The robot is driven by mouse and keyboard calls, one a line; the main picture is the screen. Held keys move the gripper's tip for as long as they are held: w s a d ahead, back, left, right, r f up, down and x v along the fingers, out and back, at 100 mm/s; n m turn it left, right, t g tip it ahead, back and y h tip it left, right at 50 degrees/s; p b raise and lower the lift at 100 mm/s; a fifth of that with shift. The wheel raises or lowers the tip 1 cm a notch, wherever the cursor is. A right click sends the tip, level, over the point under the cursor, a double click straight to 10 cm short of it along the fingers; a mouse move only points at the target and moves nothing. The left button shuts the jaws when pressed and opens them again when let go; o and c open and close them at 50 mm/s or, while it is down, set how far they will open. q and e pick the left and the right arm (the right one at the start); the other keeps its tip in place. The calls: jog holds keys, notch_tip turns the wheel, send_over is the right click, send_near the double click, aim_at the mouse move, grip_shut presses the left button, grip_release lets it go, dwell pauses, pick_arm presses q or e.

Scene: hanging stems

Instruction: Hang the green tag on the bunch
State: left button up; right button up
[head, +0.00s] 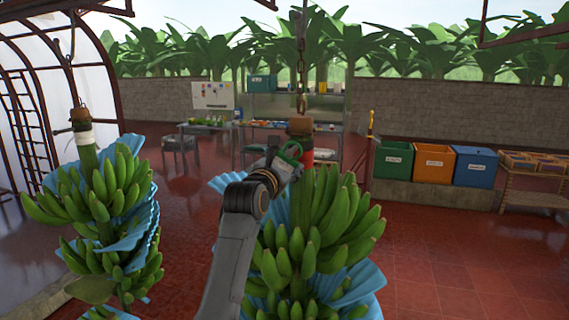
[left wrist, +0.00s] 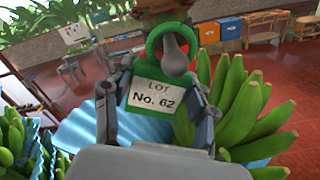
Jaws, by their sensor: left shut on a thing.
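The green tag (left wrist: 153,95) has a ring at its top and a white label reading "LOT No. 62". My left gripper (left wrist: 156,112) is shut on it at the stem of the near banana bunch (head: 318,220). In the left wrist view a rounded grey knob (left wrist: 175,52) shows at the tag's ring; I cannot tell whether the ring is around it or only in front of it. In the head view the tag (head: 290,151) shows small beside the red band (head: 322,155) on the stem, partly hidden by my gripper (head: 284,160). My right gripper is out of view.
Another banana bunch (head: 105,190) with a white band hangs at the left. Green, orange and blue bins (head: 434,163) stand at the back right. A work table (head: 265,127) stands behind. Blue sheets (head: 365,280) stick out between the bananas. The red floor at right is clear.

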pick_arm(q)
jog(key=shift+w+a+f, duration=0.2)
jog(key=shift+a+f, duration=0.05)
jog(key=shift+a, duration=0.1)
dwell(0.8)
jog(key=o, duration=1)
jog(key=shift+c, duration=0.2)
